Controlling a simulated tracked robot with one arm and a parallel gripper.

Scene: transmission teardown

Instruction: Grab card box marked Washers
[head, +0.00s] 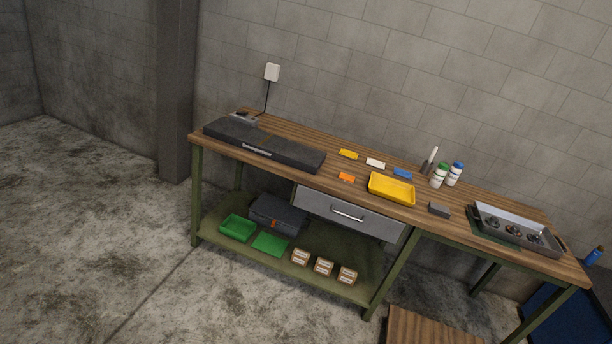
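Three small brown card boxes with pale labels stand in a row on the bench's lower shelf: a left box (300,256), a middle box (323,266) and a right box (347,275). They are close together with small gaps, near the shelf's front edge. The labels are too small to read, so I cannot tell which one is marked Washers. My gripper is not in view.
The boxes sit below the bench's grey drawer (350,215). Left of them are a green tray (237,228), a flat green piece (271,243) and a dark case (278,213). A wooden surface (430,328) is at lower right. Concrete floor (200,300) in front is clear.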

